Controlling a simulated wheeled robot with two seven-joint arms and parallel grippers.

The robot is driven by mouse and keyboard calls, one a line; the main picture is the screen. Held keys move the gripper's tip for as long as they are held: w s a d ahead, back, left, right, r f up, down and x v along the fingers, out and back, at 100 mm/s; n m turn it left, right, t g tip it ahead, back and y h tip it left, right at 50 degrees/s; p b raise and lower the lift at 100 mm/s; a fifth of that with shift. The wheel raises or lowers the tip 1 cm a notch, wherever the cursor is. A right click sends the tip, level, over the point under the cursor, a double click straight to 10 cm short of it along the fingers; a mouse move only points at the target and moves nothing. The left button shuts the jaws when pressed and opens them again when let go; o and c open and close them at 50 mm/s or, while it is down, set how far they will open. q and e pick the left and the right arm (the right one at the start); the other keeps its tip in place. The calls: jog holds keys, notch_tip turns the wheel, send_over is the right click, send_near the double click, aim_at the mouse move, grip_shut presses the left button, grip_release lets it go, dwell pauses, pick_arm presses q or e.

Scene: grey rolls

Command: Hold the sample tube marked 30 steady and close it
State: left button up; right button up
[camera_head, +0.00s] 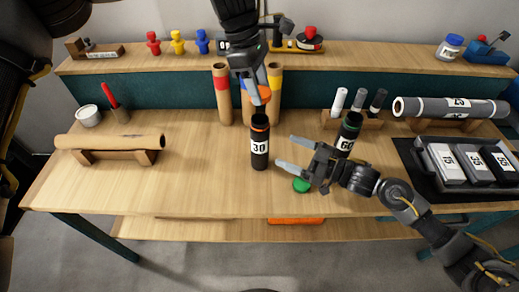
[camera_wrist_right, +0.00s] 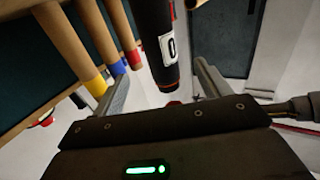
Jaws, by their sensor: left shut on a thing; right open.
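The black tube marked 30 (camera_head: 259,147) stands upright on the table, its top open with an orange ring. My left gripper (camera_head: 256,92) is shut on an orange cap (camera_head: 263,96), held above the tube's mouth with a gap between. My right gripper (camera_head: 289,153) is open just right of the tube, its fingers pointing toward it. In the right wrist view the dark tube (camera_wrist_right: 158,45) appears between the open fingers (camera_wrist_right: 162,90); only a 0 of its label shows. Contact with the fingers is not visible.
Tan rolls (camera_head: 222,97) stand behind the left gripper. A tan roll (camera_head: 110,142) lies on a stand at left. A dark tray (camera_head: 425,181) is at right.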

pick_arm(q)
jog(key=shift+w, duration=0.1)
jog(key=shift+a, duration=0.15)
pick_arm(e)
jog(key=x, duration=1.2)
jog(key=shift+a, duration=0.1)
pick_arm(q)
jog(key=shift+f, duration=0.1)
pick_arm(e)
jog(key=c, duration=1.5)
pick_arm(q)
send_over(260, 127)
jog(key=w, duration=0.2)
jog(key=shift+w+a+f, duration=0.1)
jog(key=shift+f, duration=1.15)
jog(key=shift+w+f, duration=0.1)
jog(key=shift+f, duration=1.1)
jog(key=shift+f, duration=0.9)
jog(key=shift+f, duration=0.6)
